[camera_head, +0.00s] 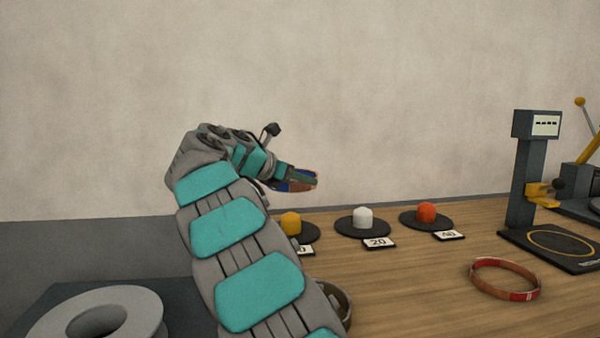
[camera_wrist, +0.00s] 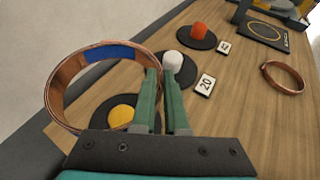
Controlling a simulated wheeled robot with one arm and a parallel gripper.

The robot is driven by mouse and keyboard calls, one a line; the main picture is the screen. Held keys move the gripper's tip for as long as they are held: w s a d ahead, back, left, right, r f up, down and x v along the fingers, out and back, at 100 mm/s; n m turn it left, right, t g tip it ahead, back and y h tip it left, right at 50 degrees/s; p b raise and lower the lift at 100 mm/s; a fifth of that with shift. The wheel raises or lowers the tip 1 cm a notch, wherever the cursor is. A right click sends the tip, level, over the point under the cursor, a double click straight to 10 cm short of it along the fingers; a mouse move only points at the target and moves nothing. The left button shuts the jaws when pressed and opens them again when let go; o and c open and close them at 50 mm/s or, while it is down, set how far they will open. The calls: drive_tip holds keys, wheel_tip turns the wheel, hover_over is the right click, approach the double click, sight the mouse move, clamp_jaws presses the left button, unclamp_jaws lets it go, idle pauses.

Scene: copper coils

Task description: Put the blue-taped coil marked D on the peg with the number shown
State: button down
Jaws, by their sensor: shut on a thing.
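My gripper (camera_head: 305,180) is shut on a copper coil with blue tape (camera_wrist: 108,54), held in the air by its right side in the wrist view, where the fingertips (camera_wrist: 162,72) also show. The letter on it is not visible. In the head view the coil (camera_head: 283,187) is mostly hidden by my gripper. Three pegs stand on round black bases: yellow (camera_head: 291,223), white (camera_head: 363,217) and red-orange (camera_head: 426,212). The white peg's card (camera_head: 378,243) reads 20; the red-orange peg's card (camera_head: 449,235) seems to read 40. The yellow peg's card is partly hidden.
A dark stand (camera_head: 525,185) has a display showing only dashes above a pad with a yellow ring mark (camera_head: 590,252). A red-taped coil (camera_head: 505,279) lies on the wooden table. A grey ring (camera_head: 140,308) is at lower left. Another round thing (camera_head: 346,308) is mostly behind my arm.

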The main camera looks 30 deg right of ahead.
drive_tip(key=shift+w+d+f, duration=0.1)
drive_tip(key=shift+w+f, duration=0.05)
drive_tip(key=shift+f, duration=0.35)
drive_tip(key=shift+w+f, duration=0.15)
drive_tip(key=shift+f, duration=0.3)
drive_tip(key=shift+f+b, duration=1.55)
drive_tip(key=shift+f, duration=3.35)
drive_tip(key=c, duration=0.9)
unclamp_jaws()
drive_tip(key=shift+o, duration=0.2)
